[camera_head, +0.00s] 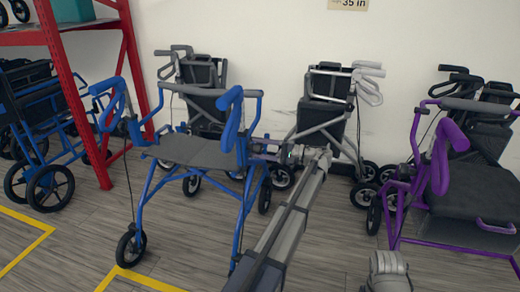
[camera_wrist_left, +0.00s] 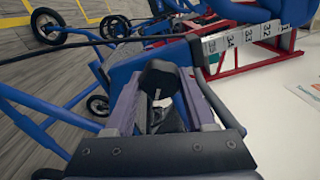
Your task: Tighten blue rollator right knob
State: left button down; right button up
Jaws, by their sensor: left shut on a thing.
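The blue rollator (camera_head: 200,152) stands upright left of centre in the head view, with a dark seat and blue handles. My left gripper (camera_head: 286,152) reaches in from the bottom centre to the right side of its frame. In the left wrist view, my left gripper (camera_wrist_left: 160,95) has its two fingers on either side of a black knob (camera_wrist_left: 158,76) and is shut on it. Blue frame tubes lie close around it. In the head view the knob is too small or hidden to make out. A grey part of my right arm shows at the bottom; its fingers do not show.
Two grey rollators (camera_head: 330,105) (camera_head: 200,75) stand by the white wall. A purple rollator (camera_head: 440,165) stands on the right. A red rack (camera_head: 75,100) and another blue walker (camera_head: 35,125) are on the left. Clear floor with yellow lines lies at front left.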

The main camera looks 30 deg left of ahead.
pick_arm(q)
jog(key=m, duration=0.5)
jog(key=shift+f+m, duration=0.1)
jog(key=shift+m, duration=0.2)
jog(key=m, duration=0.5)
jog(key=shift+s+d+m, duration=0.1)
jog(key=shift+m, duration=0.3)
jog(key=shift+c, duration=1.2)
grip_release()
jog(key=v, duration=0.7)
jog(key=shift+d, duration=0.4)
